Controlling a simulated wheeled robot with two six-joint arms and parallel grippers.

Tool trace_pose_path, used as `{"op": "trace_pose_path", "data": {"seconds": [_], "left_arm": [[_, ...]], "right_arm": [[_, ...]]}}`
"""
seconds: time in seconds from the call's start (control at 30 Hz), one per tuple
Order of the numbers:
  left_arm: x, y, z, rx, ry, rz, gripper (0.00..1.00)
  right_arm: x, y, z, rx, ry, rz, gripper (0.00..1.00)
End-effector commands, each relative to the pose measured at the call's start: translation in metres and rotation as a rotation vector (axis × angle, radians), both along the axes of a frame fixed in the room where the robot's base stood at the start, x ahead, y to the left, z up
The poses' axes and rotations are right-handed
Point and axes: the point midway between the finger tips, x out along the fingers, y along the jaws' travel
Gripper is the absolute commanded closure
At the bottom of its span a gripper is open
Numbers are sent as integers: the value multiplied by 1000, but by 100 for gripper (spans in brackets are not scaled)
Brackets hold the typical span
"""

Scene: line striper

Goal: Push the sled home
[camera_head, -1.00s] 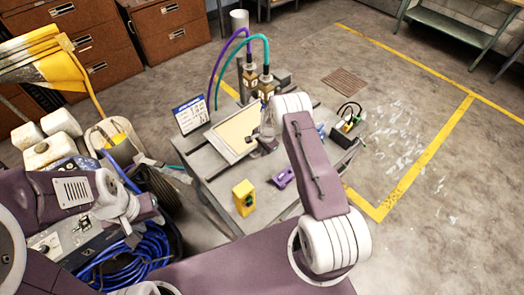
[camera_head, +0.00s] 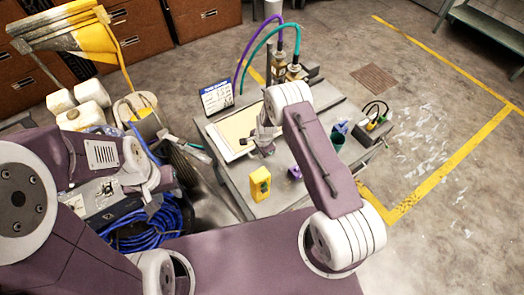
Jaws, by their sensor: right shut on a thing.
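The sled, which I take to be the flat cream-topped plate with a pale rim (camera_head: 237,128), lies on the grey table (camera_head: 240,186). My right gripper (camera_head: 262,141) is at the sled's right edge, shut on it; the exact grip spot is small and partly hidden by my wrist. My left gripper (camera_head: 194,151) is beside the table's left edge, away from the sled; its fingers are too small to read.
A blue-and-white sign (camera_head: 216,97) stands behind the sled. A yellow block (camera_head: 260,184) and a partly hidden purple block (camera_head: 295,172) are in front. Hoses run to fittings (camera_head: 294,73) at the back. A dark box (camera_head: 373,130) sits right. Blue cable (camera_head: 145,232) lies left.

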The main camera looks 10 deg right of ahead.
Motion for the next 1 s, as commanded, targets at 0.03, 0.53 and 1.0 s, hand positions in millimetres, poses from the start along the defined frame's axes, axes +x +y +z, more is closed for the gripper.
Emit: {"op": "trace_pose_path", "data": {"seconds": [0.03,0.53,1.0], "left_arm": [[0,0,0,0,0,0,64],[0,0,-3,0,0,0,64],[0,0,-17,0,0,0,64]], "right_arm": [[1,2,1,1,-2,1,84],[-1,1,11,1,-2,1,68],[-15,-3,84,0,-1,3,68]]}}
